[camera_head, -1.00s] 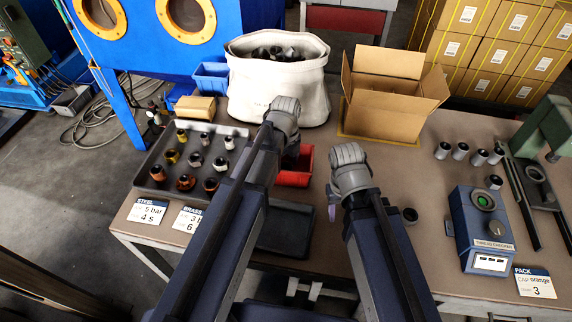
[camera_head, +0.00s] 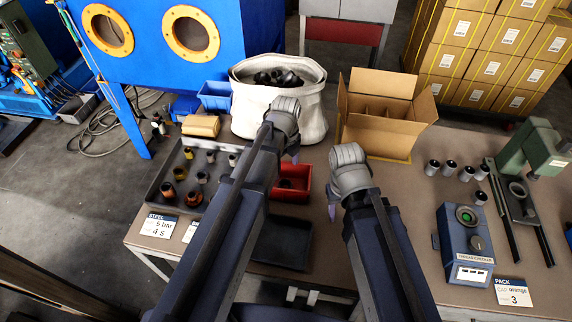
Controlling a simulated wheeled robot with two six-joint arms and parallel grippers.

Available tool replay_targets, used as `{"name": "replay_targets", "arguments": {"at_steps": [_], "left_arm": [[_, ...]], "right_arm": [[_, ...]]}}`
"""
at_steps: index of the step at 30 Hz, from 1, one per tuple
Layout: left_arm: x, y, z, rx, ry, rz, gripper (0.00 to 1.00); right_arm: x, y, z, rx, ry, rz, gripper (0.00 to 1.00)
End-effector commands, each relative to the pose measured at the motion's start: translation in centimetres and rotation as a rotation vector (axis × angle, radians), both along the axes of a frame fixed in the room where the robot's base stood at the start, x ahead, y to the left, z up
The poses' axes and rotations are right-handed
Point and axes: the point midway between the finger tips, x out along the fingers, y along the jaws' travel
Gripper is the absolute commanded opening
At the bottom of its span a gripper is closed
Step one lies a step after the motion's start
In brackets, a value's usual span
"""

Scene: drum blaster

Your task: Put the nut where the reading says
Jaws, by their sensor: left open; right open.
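Several threaded pieces, some brassy and some dark, stand on the grey tray (camera_head: 160,186) at left. A dark round piece (camera_head: 287,184) lies in the red bin (camera_head: 304,192). I cannot tell which piece is the task's nut. The blue thread checker (camera_head: 455,249) at right has a green-lit round top (camera_head: 467,214); its white display (camera_head: 472,275) is too small to read. My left gripper (camera_head: 294,154) is open above the back of the red bin. My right gripper (camera_head: 332,211) is open right of that bin. Both look empty, though their fingers are largely hidden.
A white sack (camera_head: 300,112), an open carton (camera_head: 385,140) and a blue bin (camera_head: 216,97) stand behind. Several grey caps (camera_head: 450,168) and a green press (camera_head: 530,145) are at right.

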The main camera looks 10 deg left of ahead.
Motion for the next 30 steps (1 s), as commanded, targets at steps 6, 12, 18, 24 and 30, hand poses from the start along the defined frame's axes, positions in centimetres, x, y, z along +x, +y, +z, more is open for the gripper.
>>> {"name": "replay_targets", "arguments": {"at_steps": [6,12,18,24,30], "left_arm": [[0.0,0.0,3.1,0.000,0.000,0.000,0.87],[0.0,0.0,3.4,0.000,0.000,0.000,0.87],[-1.5,-0.8,3.3,0.009,0.004,0.153,0.87],[-5.2,-2.8,3.3,0.039,0.002,0.617,0.87],[-8.9,-4.4,3.3,0.072,-0.019,1.123,0.87]], "right_arm": [[0.0,0.0,3.1,0.000,0.000,0.000,0.50],[0.0,0.0,3.4,0.000,0.000,0.000,0.50],[0.0,0.0,3.3,0.000,0.000,0.000,0.50],[0.0,0.0,3.3,0.000,0.000,0.000,0.50],[0.0,0.0,3.3,0.000,0.000,0.000,0.50]]}}
